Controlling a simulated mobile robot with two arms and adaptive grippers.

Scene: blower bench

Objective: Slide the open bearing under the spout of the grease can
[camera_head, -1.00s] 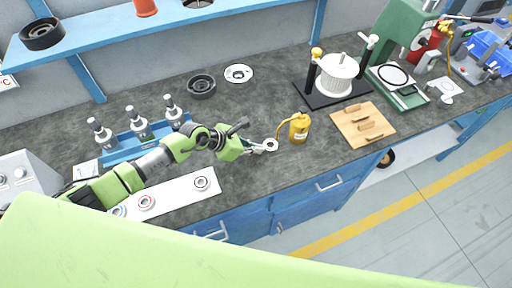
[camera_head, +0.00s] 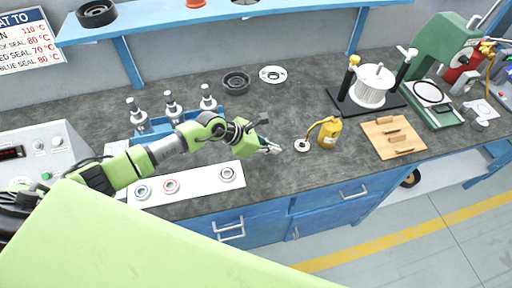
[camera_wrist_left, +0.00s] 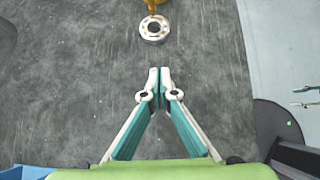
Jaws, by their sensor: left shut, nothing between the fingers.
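The open bearing (camera_head: 302,145), a pale ring, lies flat on the dark bench at the tip of the grease can's spout. The yellow grease can (camera_head: 329,133) stands upright just right of it, its thin spout curving left and down.
A white strip (camera_head: 200,184) with several bearings lies left along the front edge. A blue rack (camera_head: 155,137) with grey-topped bottles stands behind my left arm. A wooden board (camera_head: 394,138) and a spool stand (camera_head: 372,88) are right of the can. Bench behind the bearing is clear.

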